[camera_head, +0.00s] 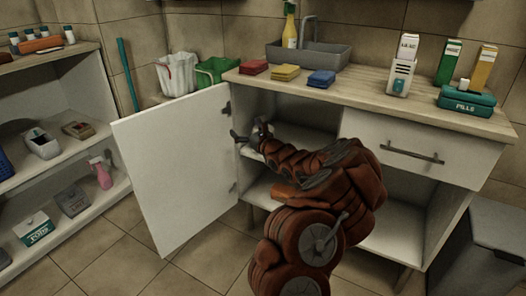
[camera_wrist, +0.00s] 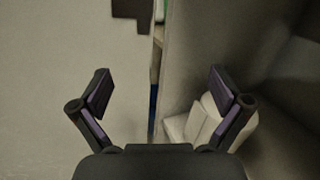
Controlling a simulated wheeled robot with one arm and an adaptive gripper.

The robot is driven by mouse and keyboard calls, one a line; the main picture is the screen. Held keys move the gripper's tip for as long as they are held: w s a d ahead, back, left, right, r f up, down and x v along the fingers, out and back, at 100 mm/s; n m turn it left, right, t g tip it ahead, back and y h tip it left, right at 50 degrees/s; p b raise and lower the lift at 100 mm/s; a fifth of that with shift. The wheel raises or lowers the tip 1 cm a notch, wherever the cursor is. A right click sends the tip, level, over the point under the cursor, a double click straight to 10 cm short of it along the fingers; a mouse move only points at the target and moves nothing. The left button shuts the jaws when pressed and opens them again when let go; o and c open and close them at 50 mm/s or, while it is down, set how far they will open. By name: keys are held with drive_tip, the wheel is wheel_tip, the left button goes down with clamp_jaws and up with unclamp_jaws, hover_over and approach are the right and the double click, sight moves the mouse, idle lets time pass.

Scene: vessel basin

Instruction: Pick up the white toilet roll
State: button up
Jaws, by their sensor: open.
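My gripper (camera_head: 250,134) is at the left side of the open cabinet, near the hinge side of its white door. In the wrist view my gripper (camera_wrist: 159,75) has its fingers spread wide, with nothing between the tips. A white rounded object (camera_wrist: 196,120), possibly the toilet roll, shows low at the right, partly hidden behind the right finger. I cannot tell its exact shape or whether the finger touches it. In the head view I cannot make out a toilet roll clearly; my arm covers part of the cabinet interior.
The open door (camera_head: 175,165) stands left of my gripper. The countertop (camera_head: 365,88) above holds cloths, boxes, a green pills case (camera_head: 466,100) and a grey basin (camera_head: 306,56). A closed drawer (camera_head: 420,150) is at the right. An orange-brown item (camera_head: 284,191) lies on the lower shelf.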

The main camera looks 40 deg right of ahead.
drive_tip(key=s+d+f+m+h, duration=0.1)
drive_tip(key=d+f, duration=0.2)
drive_tip(key=s+d+f+m+g+h+b, duration=0.1)
drive_tip(key=s+d+f, duration=0.1)
drive_tip(key=d+f, duration=0.1)
drive_tip(key=s+d+f+m+h, duration=0.1)
drive_tip(key=d+f+m, duration=0.1)
drive_tip(key=d+f, duration=0.1)
drive_tip(key=shift+s+f+g+h+b, duration=0.1)
drive_tip(key=shift+s+g+h+b, duration=0.2)
drive_tip(key=shift+g+h, duration=0.1)
drive_tip(key=shift+w+d, duration=0.1)
drive_tip(key=shift+d, duration=0.05)
drive_tip(key=shift+b+x, duration=0.35)
drive_tip(key=shift+x, duration=0.8)
drive_tip(key=shift+b+x, duration=0.6)
drive_tip(key=shift+x, duration=0.5)
drive_tip(key=shift+w+d+b, duration=0.3)
drive_tip(key=shift+w, duration=0.35)
drive_tip(key=shift+w+d, duration=0.15)
drive_tip(key=shift+w, duration=0.55)
drive_tip(key=c, duration=0.9)
